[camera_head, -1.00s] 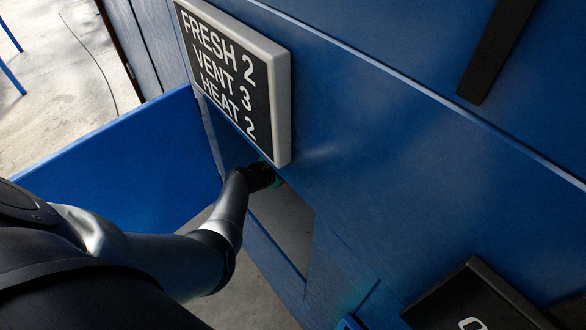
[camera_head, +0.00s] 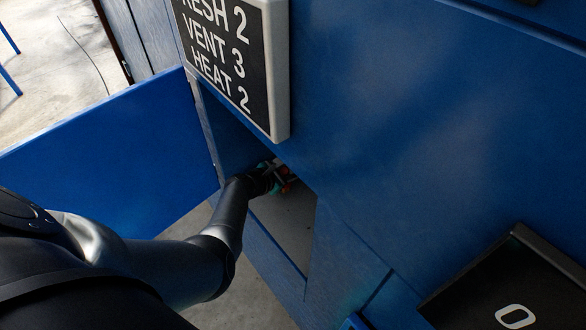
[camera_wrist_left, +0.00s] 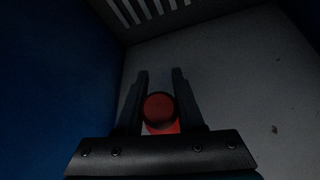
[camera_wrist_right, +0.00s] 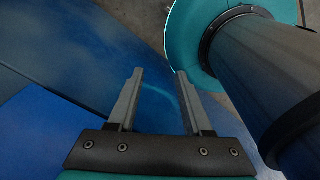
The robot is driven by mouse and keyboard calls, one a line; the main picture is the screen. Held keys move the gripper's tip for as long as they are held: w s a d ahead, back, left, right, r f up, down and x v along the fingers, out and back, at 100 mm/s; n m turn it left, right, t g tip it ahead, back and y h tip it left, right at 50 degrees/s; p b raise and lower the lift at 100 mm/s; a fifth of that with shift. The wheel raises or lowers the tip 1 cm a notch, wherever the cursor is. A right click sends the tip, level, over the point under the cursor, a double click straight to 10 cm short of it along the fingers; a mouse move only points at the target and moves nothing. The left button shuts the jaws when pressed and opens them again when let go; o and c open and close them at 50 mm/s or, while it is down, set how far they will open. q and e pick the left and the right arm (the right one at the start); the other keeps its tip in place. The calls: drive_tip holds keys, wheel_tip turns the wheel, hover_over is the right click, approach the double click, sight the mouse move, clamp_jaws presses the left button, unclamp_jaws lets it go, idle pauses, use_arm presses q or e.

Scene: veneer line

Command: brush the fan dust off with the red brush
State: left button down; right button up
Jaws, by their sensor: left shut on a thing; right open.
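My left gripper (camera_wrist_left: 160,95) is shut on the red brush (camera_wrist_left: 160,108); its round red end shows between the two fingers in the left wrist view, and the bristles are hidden. In the head view my left gripper (camera_head: 278,180) is inside the opening of the blue cabinet, with a bit of orange-red at its fingers. A slotted grille (camera_wrist_left: 150,10) shows at the top of the left wrist view, ahead of the gripper; fan dust cannot be made out. My right gripper (camera_wrist_right: 155,100) is open and empty in front of a blue surface.
The cabinet's blue door (camera_head: 110,165) stands open on the left. A sign (camera_head: 235,65) reading VENT 3 and HEAT 2 sits above the opening. A black panel (camera_head: 490,285) is at the lower right. The grey compartment floor (camera_head: 290,225) looks bare.

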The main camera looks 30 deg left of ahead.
use_arm(q)
drive_tip(key=shift+f+b, duration=0.65)
drive_tip(key=shift+b, duration=0.05)
drive_tip(key=shift+d+r, duration=0.1)
drive_tip(key=shift+d, duration=0.05)
drive_tip(key=shift+s+d+r+p, duration=0.1)
drive_tip(key=shift+s+d+p, duration=0.1)
drive_tip(key=shift+d+p, duration=0.25)
drive_tip(key=shift+s+d+p, duration=0.2)
drive_tip(key=shift+d+p, duration=0.1)
drive_tip(key=shift+d, duration=0.15)
drive_tip(key=shift+s+d+p, duration=0.35)
drive_tip(key=shift+d, duration=0.45)
drive_tip(key=shift+w+a+f+b, duration=0.1)
drive_tip(key=shift+w+a+b, duration=0.15)
drive_tip(key=shift+a+b, duration=0.25)
drive_tip(key=shift+w+a+f+b, duration=0.1)
drive_tip(key=shift+w+a+b, duration=0.15)
drive_tip(key=shift+a, duration=0.5)
drive_tip(key=shift+w+a+f+b, duration=0.1)
drive_tip(key=shift+w+a+b, duration=0.1)
drive_tip(key=shift+a+b, duration=0.3)
drive_tip(key=shift+a, duration=0.1)
wheel_tip(320, 180, up, 6)
drive_tip(key=p, duration=0.6)
